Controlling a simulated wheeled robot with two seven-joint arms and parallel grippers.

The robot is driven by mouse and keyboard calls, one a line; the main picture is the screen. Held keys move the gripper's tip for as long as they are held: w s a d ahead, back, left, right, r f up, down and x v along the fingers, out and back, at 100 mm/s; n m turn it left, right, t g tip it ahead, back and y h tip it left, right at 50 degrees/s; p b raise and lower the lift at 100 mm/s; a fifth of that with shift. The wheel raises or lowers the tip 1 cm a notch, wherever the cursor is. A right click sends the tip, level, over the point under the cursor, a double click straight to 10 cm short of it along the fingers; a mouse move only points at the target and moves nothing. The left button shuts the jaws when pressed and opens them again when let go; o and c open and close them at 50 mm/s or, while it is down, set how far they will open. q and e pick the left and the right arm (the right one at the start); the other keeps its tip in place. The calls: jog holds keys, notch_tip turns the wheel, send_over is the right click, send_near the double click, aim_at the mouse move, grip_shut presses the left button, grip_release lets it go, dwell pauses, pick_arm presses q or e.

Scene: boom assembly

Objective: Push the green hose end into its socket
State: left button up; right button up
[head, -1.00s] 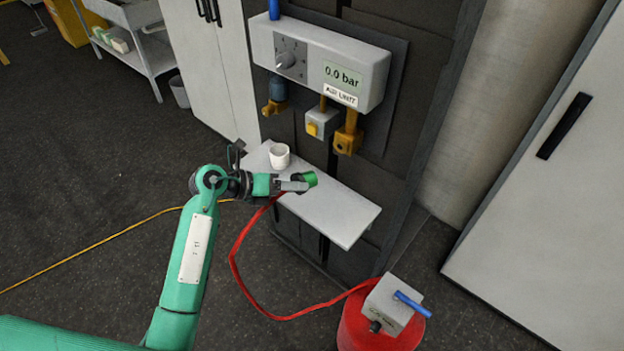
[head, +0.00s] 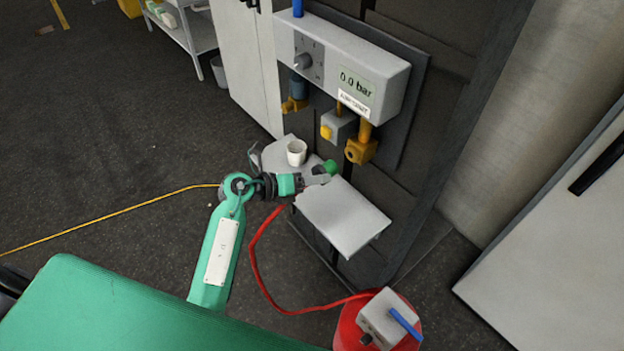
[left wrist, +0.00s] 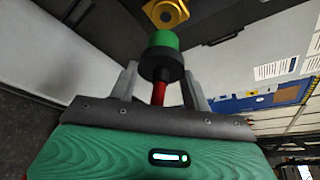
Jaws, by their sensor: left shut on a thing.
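The green hose end (head: 330,167) is held in my left gripper (head: 318,175), above the small shelf. In the left wrist view the green hose end (left wrist: 162,42) stands between the two fingers of the left gripper (left wrist: 159,82), on a black collar with the red hose below. A yellow-orange socket with a dark round opening (left wrist: 166,12) lies ahead of the hose end, apart from it. In the head view two brass-coloured fittings hang under the gauge box, one at the right (head: 361,151) and one at the left (head: 294,104). I cannot tell the right gripper's state; it is out of view.
A white cup (head: 296,152) stands on the grey shelf (head: 345,218) behind my left gripper. The gauge box (head: 310,45) reads 0.0 bar. The red hose (head: 257,268) loops down to a red canister (head: 347,330) on the floor.

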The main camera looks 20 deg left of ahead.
aim_at(331, 167)
pick_arm(q)
jog(key=shift+w+d+b, duration=0.2)
jog(key=shift+w+d, duration=0.25)
jog(key=shift+w, duration=0.25)
jog(key=shift+w+d+b, duration=0.25)
jog(key=shift+w+d, duration=0.2)
jog(key=shift+w, duration=0.25)
jog(key=shift+w+d+b, duration=0.2)
jog(key=shift+w+d, duration=0.25)
jog(key=shift+w, duration=0.25)
jog(key=shift+r+p, duration=0.1)
jog(key=shift+p, duration=0.45)
dwell(0.6)
jog(key=shift+w+d, duration=0.3)
jog(key=shift+w, duration=0.1)
dwell(0.4)
jog(key=o, duration=1)
